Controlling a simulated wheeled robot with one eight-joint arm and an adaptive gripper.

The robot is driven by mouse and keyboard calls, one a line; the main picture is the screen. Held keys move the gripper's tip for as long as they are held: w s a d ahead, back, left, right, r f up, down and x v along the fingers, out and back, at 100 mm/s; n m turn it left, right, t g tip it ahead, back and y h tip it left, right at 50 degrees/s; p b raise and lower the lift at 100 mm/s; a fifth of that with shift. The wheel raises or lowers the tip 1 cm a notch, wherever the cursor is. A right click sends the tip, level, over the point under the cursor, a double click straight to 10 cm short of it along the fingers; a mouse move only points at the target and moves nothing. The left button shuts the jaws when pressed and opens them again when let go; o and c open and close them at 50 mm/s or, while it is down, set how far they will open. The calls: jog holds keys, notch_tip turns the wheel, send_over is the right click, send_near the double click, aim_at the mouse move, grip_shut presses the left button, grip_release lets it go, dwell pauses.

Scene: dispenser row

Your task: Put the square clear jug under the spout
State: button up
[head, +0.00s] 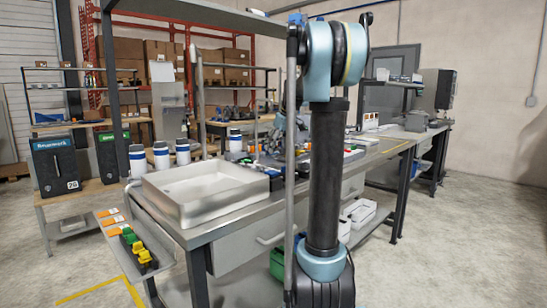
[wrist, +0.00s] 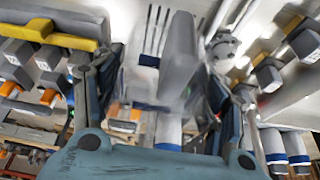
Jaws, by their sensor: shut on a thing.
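In the wrist view my gripper (wrist: 165,75) has its two dark fingers on either side of a pale, see-through, blurred shape, which I take to be the square clear jug (wrist: 140,80). Its outline, rim and base are hard to make out. In the head view my arm stands upright in front of the bench, and neither the gripper nor the jug can be made out there. I cannot tell for certain which fitting is the task's spout.
A bench carries a shallow pale basin (head: 205,192) and several white bottles with blue bands (head: 161,156). Green and yellow parts (head: 138,247) lie on a low front ledge. A grey machine (head: 438,90) stands far right. The floor at right is clear.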

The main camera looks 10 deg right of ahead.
aim_at(275, 154)
jog(key=shift+a+f, duration=0.6)
jog(key=shift+f, duration=1.45)
jog(key=o, duration=1.1)
jog(key=v, duration=1.2)
